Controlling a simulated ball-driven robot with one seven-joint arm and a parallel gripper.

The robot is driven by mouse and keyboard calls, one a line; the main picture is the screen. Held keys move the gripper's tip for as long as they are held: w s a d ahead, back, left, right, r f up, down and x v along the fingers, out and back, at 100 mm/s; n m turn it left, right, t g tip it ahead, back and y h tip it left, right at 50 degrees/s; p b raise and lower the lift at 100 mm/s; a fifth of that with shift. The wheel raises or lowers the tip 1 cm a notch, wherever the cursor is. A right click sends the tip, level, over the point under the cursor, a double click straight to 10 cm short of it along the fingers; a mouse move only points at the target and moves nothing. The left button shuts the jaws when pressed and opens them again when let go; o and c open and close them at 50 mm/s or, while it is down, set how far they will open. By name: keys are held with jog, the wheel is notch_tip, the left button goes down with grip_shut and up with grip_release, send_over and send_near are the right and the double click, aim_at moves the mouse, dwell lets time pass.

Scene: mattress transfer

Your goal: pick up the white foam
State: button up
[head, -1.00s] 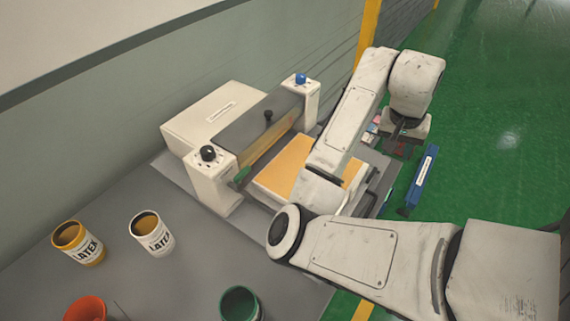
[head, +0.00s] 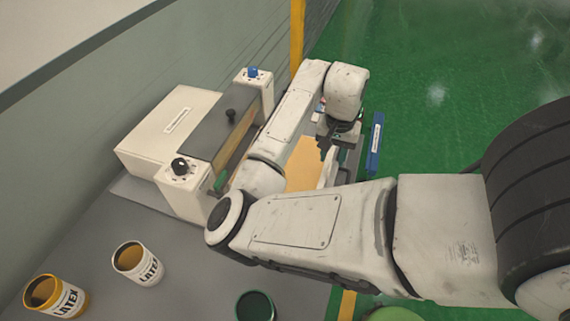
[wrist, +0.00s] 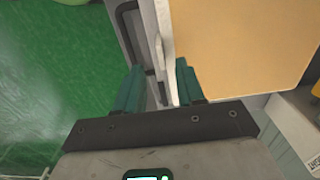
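A pale, narrow white piece (wrist: 159,66), seemingly the white foam, lies lengthwise between my fingers in the wrist view, beside the white edge of an orange-topped slab (wrist: 245,45). In the head view a white piece (head: 329,168) shows just below my gripper (head: 326,148), partly hidden by my arm. My gripper (wrist: 158,72) has its two green fingers wide apart, one on each side of the white piece. I cannot tell whether either finger touches it.
A white and grey machine with a blue knob (head: 252,73) and a black knob (head: 180,166) stands on the grey table (head: 95,245). Paint cans (head: 138,263) stand near the front left. A blue bar (head: 375,145) is beyond the table's right edge, over green floor.

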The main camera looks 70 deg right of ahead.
aim_at(330, 166)
jog(key=shift+a+f+p, duration=0.1)
jog(key=shift+f+p, duration=0.2)
jog(key=shift+f, duration=1.6)
jog(key=shift+c, duration=0.4)
grip_shut()
